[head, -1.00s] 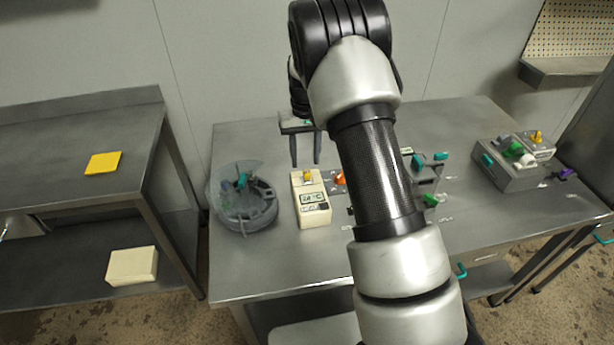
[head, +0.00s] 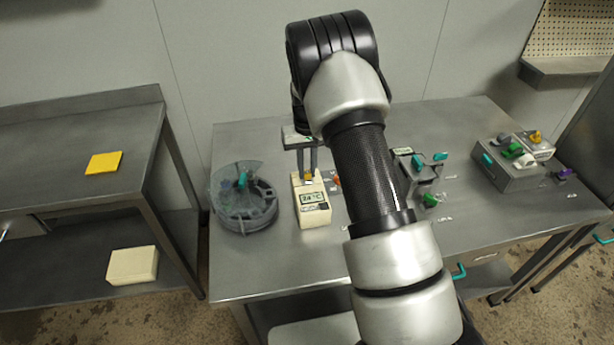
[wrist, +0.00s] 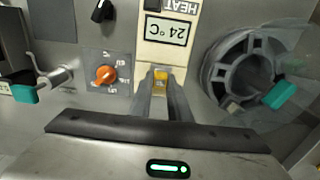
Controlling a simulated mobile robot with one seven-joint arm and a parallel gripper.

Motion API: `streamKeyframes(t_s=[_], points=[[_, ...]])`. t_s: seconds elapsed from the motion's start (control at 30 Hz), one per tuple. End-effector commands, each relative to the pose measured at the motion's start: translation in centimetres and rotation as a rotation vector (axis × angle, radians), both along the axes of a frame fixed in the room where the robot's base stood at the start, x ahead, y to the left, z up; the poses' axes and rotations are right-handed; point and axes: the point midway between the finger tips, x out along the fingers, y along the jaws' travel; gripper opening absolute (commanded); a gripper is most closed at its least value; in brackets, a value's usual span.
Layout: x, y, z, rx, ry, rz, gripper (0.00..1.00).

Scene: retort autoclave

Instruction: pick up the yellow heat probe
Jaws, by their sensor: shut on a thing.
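The yellow heat probe (wrist: 160,74) is at the end of the cream heat meter, whose display reads 24 °C. My gripper (wrist: 160,88) is shut on the probe, with one finger on each side of it in the wrist view. In the head view my gripper (head: 308,175) reaches down from above to the probe (head: 308,176) at the far end of the meter (head: 313,206). The probe still sits at the meter, and its lower part is hidden.
A round grey vessel with a clear lid (head: 246,212) stands just left of the meter. An orange knob (wrist: 105,75) and a teal-handled valve (wrist: 24,94) are on the other side. A grey box (head: 508,172) stands at the right of the bench. A yellow pad (head: 104,163) lies on the left table.

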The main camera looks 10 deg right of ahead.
Motion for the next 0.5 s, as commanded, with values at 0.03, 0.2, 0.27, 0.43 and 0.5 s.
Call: streamKeyframes(t_s=[0.03, 0.2, 0.27, 0.43, 0.5], points=[[0.0, 0.0, 0.0, 0.0, 0.0, 0.0, 0.0], [0.0, 0.0, 0.4, 0.0, -0.001, 0.0, 0.0], [0.1, 0.0, 0.9, 0.0, -0.003, 0.0, 0.0], [0.1, 0.0, 4.0, 0.001, -0.005, -0.001, 0.0], [0.1, 0.0, 5.5, 0.001, -0.006, 0.0, 0.0]])
